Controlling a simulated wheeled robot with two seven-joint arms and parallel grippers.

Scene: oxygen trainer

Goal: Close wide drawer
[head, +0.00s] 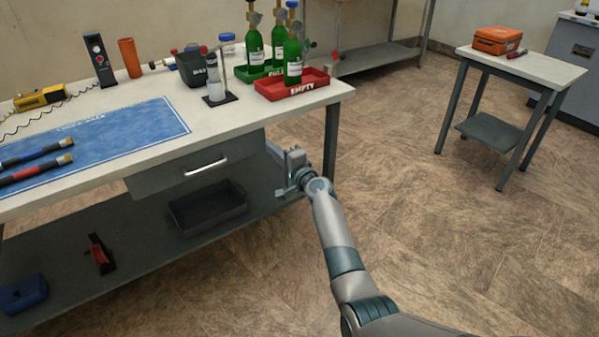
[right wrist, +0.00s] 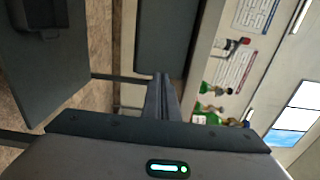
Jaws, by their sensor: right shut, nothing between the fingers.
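The wide drawer (head: 150,180) is a grey front with a silver bar handle (head: 205,166), under the front edge of the white-topped workbench (head: 230,115). I cannot tell for sure how far it stands out; its front is close beneath the bench edge. My right gripper (head: 274,151) is shut and empty, just right of the drawer's right end. In the right wrist view the shut fingers (right wrist: 160,88) point at a grey panel (right wrist: 165,35), likely the drawer, with the tips at or near its edge. Contact is unclear. My left gripper is out of view.
A lower shelf (head: 130,245) holds a dark tray (head: 208,208) below the drawer. A small side table (head: 530,66) stands right. The floor between is clear.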

